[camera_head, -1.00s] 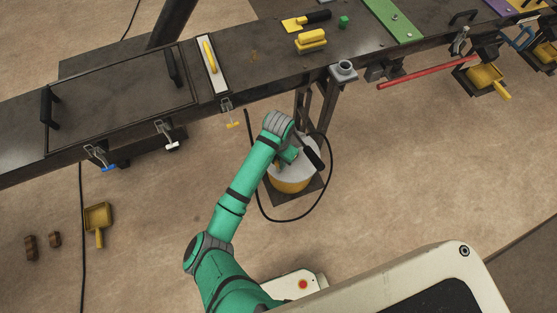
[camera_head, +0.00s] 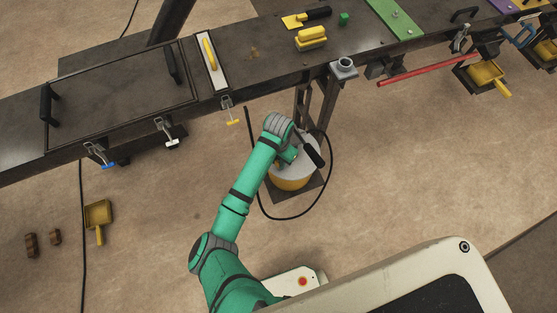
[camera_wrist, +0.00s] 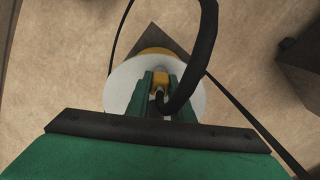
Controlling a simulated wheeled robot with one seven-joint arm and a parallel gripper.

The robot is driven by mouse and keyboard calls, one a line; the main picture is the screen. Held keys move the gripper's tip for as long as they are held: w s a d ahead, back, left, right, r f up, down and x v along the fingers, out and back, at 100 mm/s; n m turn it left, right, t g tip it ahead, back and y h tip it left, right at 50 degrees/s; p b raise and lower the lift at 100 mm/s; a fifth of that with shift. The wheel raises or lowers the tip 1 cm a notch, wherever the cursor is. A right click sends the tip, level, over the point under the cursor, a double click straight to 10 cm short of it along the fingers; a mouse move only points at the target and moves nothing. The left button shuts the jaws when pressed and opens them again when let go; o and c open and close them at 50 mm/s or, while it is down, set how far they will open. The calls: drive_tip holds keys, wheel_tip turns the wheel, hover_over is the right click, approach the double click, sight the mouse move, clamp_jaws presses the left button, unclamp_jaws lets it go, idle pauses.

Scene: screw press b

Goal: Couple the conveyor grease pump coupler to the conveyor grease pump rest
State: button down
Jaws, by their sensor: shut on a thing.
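The grease pump (camera_head: 289,183) is a yellow drum with a pale round lid, standing on a dark base plate beside the conveyor leg. In the wrist view its lid (camera_wrist: 124,84) lies below my gripper (camera_wrist: 161,92). The green jaws are shut on a small coupler (camera_wrist: 159,97), grey metal at the near end, with a black hose (camera_wrist: 198,62) curving into it. A yellow piece (camera_wrist: 160,76) shows at the jaw tips; I cannot tell whether it belongs to the coupler or the rest. In the head view my gripper (camera_head: 289,156) is over the lid, and the coupler is hidden.
The conveyor table (camera_head: 262,72) runs above the pump, with a grey cup-like fitting (camera_head: 343,68) at its edge. A black hose (camera_head: 320,203) loops around the pump. A red bar (camera_head: 425,70) sticks out to the right. The floor in front is mostly clear.

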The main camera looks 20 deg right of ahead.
drive_tip(key=c, duration=1.5)
unclamp_jaws()
wheel_tip(320, 180, up, 11)
drive_tip(key=shift+f, duration=0.1)
